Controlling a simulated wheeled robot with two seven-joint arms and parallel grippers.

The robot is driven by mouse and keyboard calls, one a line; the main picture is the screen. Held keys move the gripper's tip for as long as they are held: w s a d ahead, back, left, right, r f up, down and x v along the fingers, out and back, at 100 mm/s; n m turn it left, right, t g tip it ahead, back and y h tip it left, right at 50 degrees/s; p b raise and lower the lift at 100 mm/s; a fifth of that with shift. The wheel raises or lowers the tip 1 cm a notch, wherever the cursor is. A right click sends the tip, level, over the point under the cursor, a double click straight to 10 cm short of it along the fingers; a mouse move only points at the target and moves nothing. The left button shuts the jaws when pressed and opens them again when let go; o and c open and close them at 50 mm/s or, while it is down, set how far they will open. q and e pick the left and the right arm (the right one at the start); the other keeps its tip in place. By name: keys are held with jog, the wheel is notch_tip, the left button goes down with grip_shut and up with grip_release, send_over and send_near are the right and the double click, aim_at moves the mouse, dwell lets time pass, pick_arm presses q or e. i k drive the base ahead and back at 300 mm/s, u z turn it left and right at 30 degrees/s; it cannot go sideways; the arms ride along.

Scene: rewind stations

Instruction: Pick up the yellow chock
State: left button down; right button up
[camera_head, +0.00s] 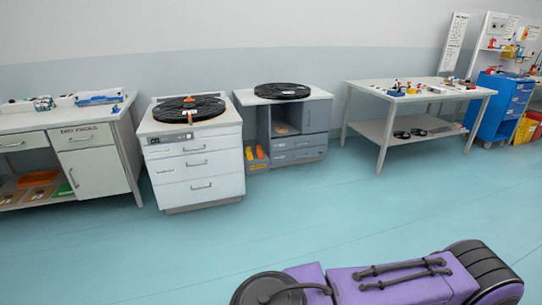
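No yellow chock can be told for certain at this size. A small yellow-orange holder (257,164) stands on the floor between the white drawer cabinet and the grey cabinet, with small orange pieces (254,152) at its top. I cannot tell whether any of these is the chock. Neither of my grippers is in view.
The white drawer cabinet (198,170) and grey cabinet (300,148) each bear a black reel (282,90). A desk (92,165) is at left. A table (440,90) with small items, a blue cabinet (492,112) and a yellow bin (523,132) are at right.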

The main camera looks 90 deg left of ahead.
aim_at(249, 155)
jog(key=u, duration=3.75)
jog(key=k, duration=1.3)
jog(key=z, duration=0.65)
jog(key=i, duration=1.25)
jog(key=z, duration=0.65)
jog(key=i, duration=2.65)
jog(key=z, duration=0.3)
